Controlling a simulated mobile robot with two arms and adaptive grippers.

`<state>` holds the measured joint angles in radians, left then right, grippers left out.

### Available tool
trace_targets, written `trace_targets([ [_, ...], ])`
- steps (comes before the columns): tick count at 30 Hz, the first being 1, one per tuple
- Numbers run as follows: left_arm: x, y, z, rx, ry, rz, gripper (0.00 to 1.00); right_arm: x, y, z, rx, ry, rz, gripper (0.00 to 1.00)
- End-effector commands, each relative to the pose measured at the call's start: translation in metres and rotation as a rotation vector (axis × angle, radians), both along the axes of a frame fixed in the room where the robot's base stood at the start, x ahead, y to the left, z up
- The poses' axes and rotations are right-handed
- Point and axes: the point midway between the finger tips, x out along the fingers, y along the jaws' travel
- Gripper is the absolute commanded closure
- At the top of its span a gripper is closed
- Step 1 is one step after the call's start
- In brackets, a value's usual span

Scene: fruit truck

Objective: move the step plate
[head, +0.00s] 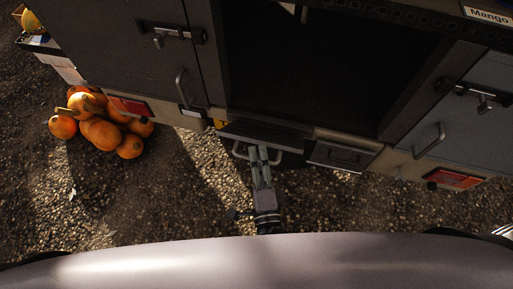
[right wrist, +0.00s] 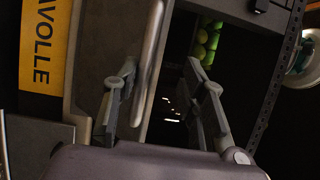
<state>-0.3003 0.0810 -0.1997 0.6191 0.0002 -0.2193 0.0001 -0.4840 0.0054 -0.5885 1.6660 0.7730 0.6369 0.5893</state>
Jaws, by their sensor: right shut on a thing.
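The step plate (head: 268,134) is a dark flat panel at the truck's rear edge, below the open cargo bay in the head view. A pale metal handle bar (head: 238,151) runs along its near side. My right gripper (head: 258,153) reaches up to this bar from below and is shut on it. In the right wrist view the bar (right wrist: 153,62) runs between the two fingers of the gripper (right wrist: 162,90). The exact contact is hard to see in the dim light. My left gripper is in neither view.
A pile of orange fruit (head: 105,128) lies on the gravel (head: 150,205) at left. Grey truck doors (head: 130,45) with latches flank the dark bay. A yellow plate (right wrist: 45,50) and green fruit (right wrist: 205,40) show in the wrist view. Gravel near the gripper looks clear.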

Motion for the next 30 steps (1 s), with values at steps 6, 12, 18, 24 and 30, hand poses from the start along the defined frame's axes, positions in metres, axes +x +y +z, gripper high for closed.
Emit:
trace_targets([
  [6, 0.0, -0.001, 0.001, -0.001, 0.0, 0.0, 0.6, -0.05, -0.002, -0.001, 0.001, 0.001, 0.003, 0.69],
  [12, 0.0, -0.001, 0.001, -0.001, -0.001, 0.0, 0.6, -0.079, -0.005, -0.002, 0.002, 0.0, 0.002, 0.69],
  [18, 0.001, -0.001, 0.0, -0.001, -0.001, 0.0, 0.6, -0.088, -0.006, -0.002, 0.001, -0.002, 0.002, 0.69],
  [24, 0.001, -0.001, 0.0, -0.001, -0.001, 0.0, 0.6, -0.088, -0.006, -0.002, 0.002, -0.002, 0.001, 0.69],
  [30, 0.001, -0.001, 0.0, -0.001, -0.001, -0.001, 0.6, -0.088, -0.006, -0.002, 0.002, -0.001, 0.001, 0.69],
])
